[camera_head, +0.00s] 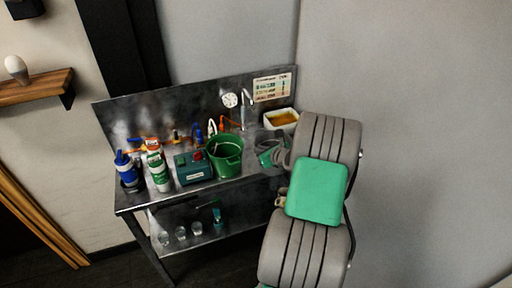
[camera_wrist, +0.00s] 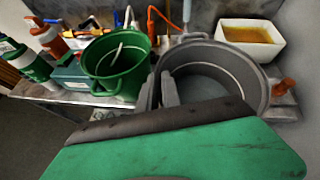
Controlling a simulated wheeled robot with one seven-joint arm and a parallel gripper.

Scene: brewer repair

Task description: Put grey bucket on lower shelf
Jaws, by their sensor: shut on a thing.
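The grey bucket (camera_wrist: 215,75) is at the right of the worktop in the wrist view, upright and looking empty. My gripper (camera_wrist: 162,90) is shut on its near left rim, one finger on each side of the wall. I cannot tell whether the bucket's bottom touches the worktop. In the head view my arm hides most of the bucket and gripper. The lower shelf (camera_head: 222,236) runs under the steel worktop, and my arm covers its right end.
A green bucket (camera_head: 226,155) stands close left of the grey one. A white tub (camera_head: 281,121) of amber stuff is behind it. A teal box (camera_head: 193,167) and bottles (camera_head: 158,165) stand further left. Several small glasses (camera_head: 181,233) and a teal item (camera_head: 217,217) occupy the lower shelf.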

